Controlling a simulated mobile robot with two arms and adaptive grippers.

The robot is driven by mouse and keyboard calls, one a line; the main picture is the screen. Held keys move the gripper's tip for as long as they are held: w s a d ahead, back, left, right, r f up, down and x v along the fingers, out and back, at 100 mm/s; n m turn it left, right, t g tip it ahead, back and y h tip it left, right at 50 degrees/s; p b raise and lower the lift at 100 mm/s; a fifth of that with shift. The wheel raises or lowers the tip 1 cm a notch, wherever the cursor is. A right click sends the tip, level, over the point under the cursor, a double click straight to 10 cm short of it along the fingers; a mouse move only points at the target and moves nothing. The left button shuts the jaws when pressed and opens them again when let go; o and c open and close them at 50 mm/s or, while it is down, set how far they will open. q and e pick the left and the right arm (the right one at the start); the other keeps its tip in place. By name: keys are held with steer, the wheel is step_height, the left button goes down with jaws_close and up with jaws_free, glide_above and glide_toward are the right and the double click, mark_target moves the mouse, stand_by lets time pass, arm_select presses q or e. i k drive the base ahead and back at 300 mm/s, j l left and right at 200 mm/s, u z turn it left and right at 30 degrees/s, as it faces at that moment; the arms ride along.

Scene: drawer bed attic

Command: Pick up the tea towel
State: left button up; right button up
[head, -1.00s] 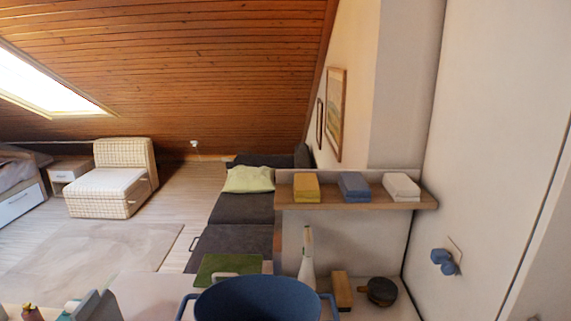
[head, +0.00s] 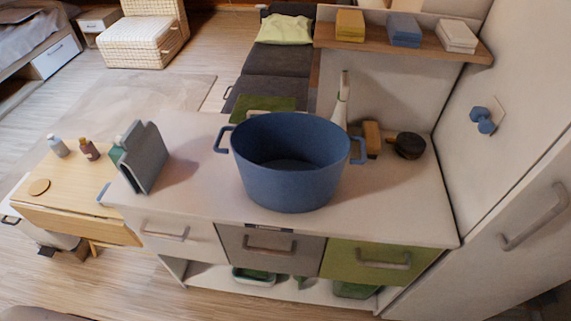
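I cannot make out a thing that is surely the tea towel. A yellow-green cushion or cloth (head: 286,29) lies on the dark sofa at the back. Neither of my grippers is in view.
A large blue pot (head: 289,185) stands on the white counter (head: 205,190), with a grey upright holder (head: 150,158) to its left. A white bottle (head: 341,104), a wooden block (head: 372,136) and a dark round pan (head: 409,146) stand at the back right. Drawers line the front.

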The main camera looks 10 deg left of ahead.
mark_target(145, 155)
steer(key=u, duration=1.3)
steer(key=i+j+z, duration=0.1)
steer(key=j+z, duration=0.2)
steer(key=z, duration=0.15)
steer(key=j+z, duration=0.3)
steer(key=z, duration=0.2)
steer(key=i, duration=0.05)
